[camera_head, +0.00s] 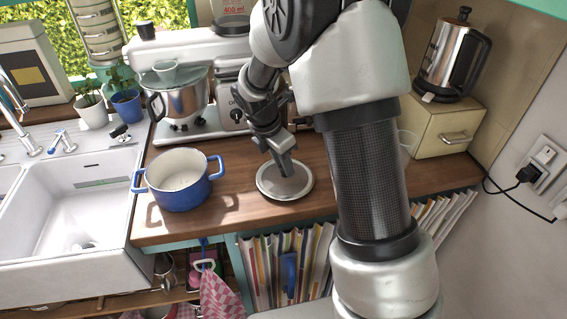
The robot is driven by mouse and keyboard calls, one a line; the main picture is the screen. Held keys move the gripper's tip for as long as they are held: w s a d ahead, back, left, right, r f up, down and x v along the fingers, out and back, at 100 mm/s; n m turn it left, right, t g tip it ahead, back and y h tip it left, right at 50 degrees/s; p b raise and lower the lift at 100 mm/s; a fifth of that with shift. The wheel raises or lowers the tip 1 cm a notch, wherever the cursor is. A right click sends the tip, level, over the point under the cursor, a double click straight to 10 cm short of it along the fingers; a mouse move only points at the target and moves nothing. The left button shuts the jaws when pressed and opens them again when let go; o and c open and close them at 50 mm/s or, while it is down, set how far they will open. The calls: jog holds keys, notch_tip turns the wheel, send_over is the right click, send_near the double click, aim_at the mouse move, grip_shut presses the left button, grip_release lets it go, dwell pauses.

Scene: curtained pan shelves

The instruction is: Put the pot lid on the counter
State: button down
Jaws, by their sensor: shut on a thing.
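The pot lid (272,186) is a round, grey disc with a pale rim. It is at the wooden counter (240,213), near the front edge; I cannot tell whether it touches the wood or is just above it. My gripper (285,172) points down over the lid and is shut on it near its middle. The fingertips hide the lid's grip. A blue pot (181,193) with two handles and a white inside stands open on the counter, left of the lid and apart from it.
A stand mixer (187,99) stands behind the pot. A white sink (75,215) is at the left. A cream box (437,128) with a metal kettle (452,62) on top is at the right. Books (282,262) stand below the counter. Bare wood lies around the lid.

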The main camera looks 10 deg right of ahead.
jog(key=shift+f, duration=0.2)
jog(key=c, duration=1.4)
grip_release()
jog(key=shift+c, duration=0.2)
jog(key=c, duration=0.4)
jog(key=shift+r, duration=0.1)
jog(key=shift+p+v, duration=3.75)
jog(key=shift+v, duration=3.7)
